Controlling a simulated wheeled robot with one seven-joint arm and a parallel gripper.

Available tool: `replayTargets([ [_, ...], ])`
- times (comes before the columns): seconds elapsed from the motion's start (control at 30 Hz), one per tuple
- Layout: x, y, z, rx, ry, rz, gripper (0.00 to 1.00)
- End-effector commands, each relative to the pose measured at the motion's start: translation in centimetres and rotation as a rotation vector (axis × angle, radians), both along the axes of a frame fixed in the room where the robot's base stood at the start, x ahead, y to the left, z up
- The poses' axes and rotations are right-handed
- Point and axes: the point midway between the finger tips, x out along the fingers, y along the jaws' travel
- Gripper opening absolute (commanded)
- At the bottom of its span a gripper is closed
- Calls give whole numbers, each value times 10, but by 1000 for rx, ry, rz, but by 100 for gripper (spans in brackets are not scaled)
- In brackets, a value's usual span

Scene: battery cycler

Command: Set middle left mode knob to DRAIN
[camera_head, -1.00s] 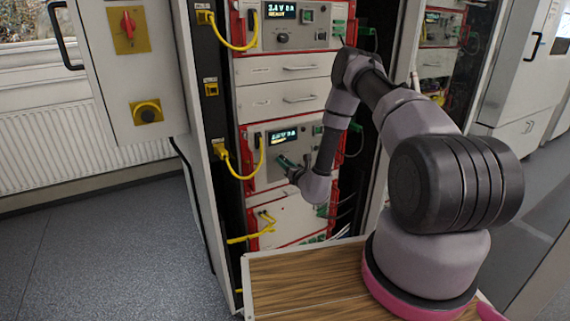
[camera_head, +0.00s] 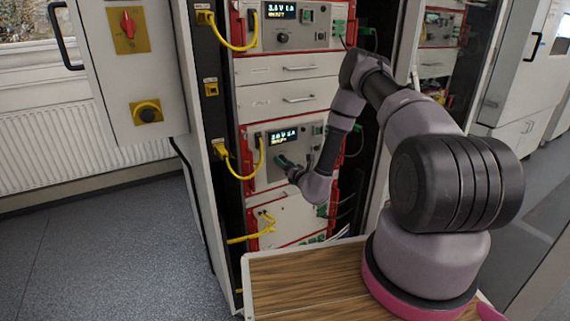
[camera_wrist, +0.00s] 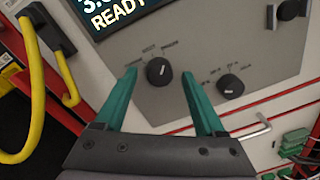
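The middle left unit (camera_head: 262,172) is a grey panel with a lit display (camera_head: 282,137). In the wrist view, a black round knob (camera_wrist: 159,71) with a white pointer line sits below the display (camera_wrist: 118,10), which reads READY. The pointer is roughly upward in the picture; the small labels around the knob are too blurred to read surely. My gripper (camera_wrist: 158,75) has green fingers, open, one on each side of this knob with a visible gap on both sides. In the head view, my gripper (camera_head: 284,162) is at the panel front and the knob is hidden.
A second black knob (camera_wrist: 231,86) sits just right of my right finger. A yellow cable (camera_wrist: 35,95) hangs at the left. A drawer handle (camera_wrist: 252,130) lies below right. Another similar unit (camera_head: 285,25) is above.

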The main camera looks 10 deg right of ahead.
Motion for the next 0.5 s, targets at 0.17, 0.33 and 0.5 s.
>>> replayTargets([
  [0.17, 0, 0, 0, -1, -2, 0, 71],
  [0.33, -4, -1, 0, -1, -1, 1, 71],
  [0.5, -28, -8, 1, 1, 3, 0, 71],
])
